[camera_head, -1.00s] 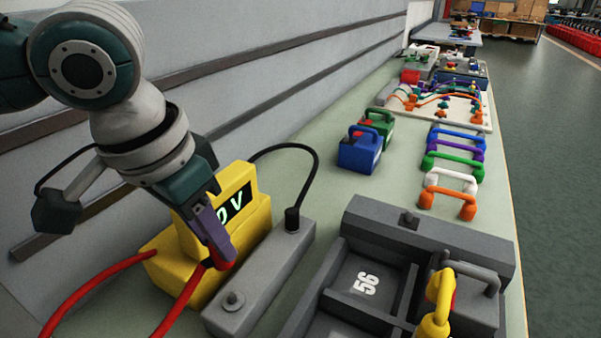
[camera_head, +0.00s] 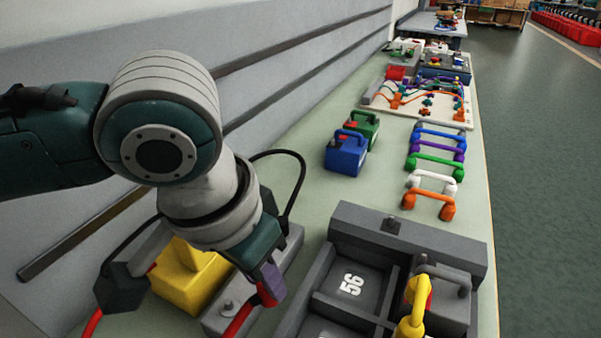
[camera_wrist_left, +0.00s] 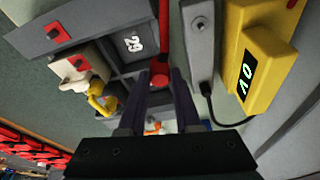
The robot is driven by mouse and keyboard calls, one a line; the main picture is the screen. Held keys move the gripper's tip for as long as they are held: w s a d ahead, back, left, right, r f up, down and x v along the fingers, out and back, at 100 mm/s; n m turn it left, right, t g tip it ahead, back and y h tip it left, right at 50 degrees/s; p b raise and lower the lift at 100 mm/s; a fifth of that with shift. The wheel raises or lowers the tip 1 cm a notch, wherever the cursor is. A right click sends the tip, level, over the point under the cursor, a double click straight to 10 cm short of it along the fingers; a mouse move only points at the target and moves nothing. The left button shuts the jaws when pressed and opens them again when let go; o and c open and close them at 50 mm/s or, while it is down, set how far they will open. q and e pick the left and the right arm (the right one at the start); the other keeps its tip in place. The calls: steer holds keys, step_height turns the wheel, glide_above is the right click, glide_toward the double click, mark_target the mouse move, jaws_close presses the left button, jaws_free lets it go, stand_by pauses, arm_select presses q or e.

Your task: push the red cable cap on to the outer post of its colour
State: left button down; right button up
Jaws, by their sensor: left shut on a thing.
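My left gripper (camera_head: 268,286) is shut on the red cable cap (camera_head: 265,294), whose red cable runs off toward the bottom of the head view. In the left wrist view the red cap (camera_wrist_left: 160,76) sits between the fingertips, over the tray. A long grey bar (camera_head: 285,255) lies between the yellow meter (camera_head: 185,280) and the tray. Its near end has a bare post (camera_head: 227,307), which also shows in the left wrist view (camera_wrist_left: 200,23). A black cable (camera_wrist_left: 206,100) is plugged at its other end. The cap is apart from that post. I see no colour mark on it.
The dark grey tray (camera_head: 345,218) has numbered compartments and a yellow cable piece (camera_head: 415,305) at its right. Blue (camera_head: 346,155) and green boxes stand behind, with several coloured handles (camera_head: 433,165) to the right. The bench between boxes and tray is clear.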

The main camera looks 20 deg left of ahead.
arm_select(q)
steer(key=s+d+p, duration=0.1)
steer(key=s+d, duration=0.1)
steer(key=d, duration=1.4)
steer(key=shift+d, duration=0.4)
steer(key=shift+s, duration=0.1)
steer(key=shift+a+f+b, duration=0.1)
steer(key=shift+f+b, duration=0.9)
steer(key=shift+f, duration=1.25)
steer(key=shift+p, duration=0.65)
steer(key=shift+f, duration=0.25)
